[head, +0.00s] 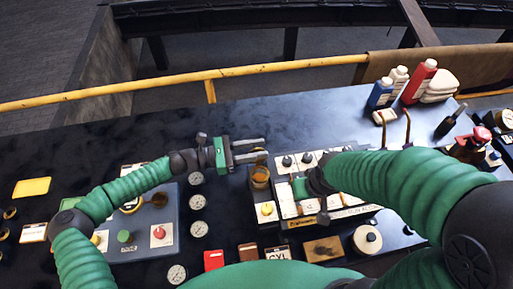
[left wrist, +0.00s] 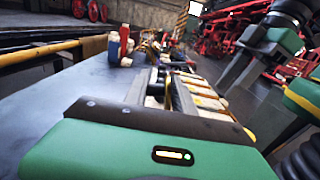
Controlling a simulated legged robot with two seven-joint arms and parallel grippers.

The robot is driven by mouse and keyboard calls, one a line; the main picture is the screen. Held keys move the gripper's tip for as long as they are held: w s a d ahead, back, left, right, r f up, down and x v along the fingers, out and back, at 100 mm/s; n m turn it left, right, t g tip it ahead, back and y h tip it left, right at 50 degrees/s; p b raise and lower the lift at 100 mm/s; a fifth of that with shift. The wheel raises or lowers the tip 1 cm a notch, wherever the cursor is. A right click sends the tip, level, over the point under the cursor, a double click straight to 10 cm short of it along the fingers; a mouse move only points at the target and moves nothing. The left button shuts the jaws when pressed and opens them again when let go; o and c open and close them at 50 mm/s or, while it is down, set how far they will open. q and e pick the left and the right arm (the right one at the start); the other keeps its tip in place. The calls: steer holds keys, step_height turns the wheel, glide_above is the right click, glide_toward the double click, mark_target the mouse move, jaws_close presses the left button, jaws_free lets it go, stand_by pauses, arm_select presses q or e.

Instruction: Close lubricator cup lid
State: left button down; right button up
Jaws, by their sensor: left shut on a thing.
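The lubricator cup (head: 260,178), amber and brass-coloured, stands at the left end of the white-topped block in the head view. My left gripper (head: 266,148) is just above it in the picture, its two pale fingers pointing right. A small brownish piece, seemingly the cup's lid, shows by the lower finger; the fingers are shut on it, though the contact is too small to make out. In the left wrist view the fingers (left wrist: 160,92) reach forward, with dark shapes beyond them. My right gripper (head: 295,188) is over the white-topped block; its fingertips are unclear.
A grey panel (head: 145,248) with coloured knobs lies at the left, beside several round gauges (head: 199,201). Bottles (head: 419,82) stand at the back right. A yellow rail (head: 190,78) runs behind the dark table. The table's back left is clear.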

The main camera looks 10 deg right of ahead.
mark_target(257, 165)
arm_select(q)
steer(key=shift+a+m, duration=0.15)
steer(key=shift+m, duration=0.25)
arm_select(e)
steer(key=shift+f, duration=0.15)
arm_select(q)
steer(key=shift+s+r+m+b, duration=0.1)
steer(key=shift+s+m+b, duration=0.2)
steer(key=shift+m, duration=0.3)
steer(key=shift+s+r+m+b, duration=0.1)
steer(key=shift+s+m+b, duration=0.1)
steer(key=shift+m+b, duration=0.3)
arm_select(e)
steer(key=shift+f, duration=0.5)
arm_select(q)
steer(key=shift+s+r+m+b, duration=0.1)
steer(key=shift+s+m+b, duration=0.2)
steer(key=shift+m, duration=0.5)
steer(key=shift+s+m+b, duration=0.2)
steer(key=shift+s+m, duration=0.2)
steer(key=shift+m, duration=0.4)
arm_select(e)
steer(key=shift+f, duration=0.6)
arm_select(q)
steer(key=shift+s+m, duration=0.2)
steer(key=shift+m, duration=0.2)
arm_select(e)
steer(key=shift+f, duration=0.15)
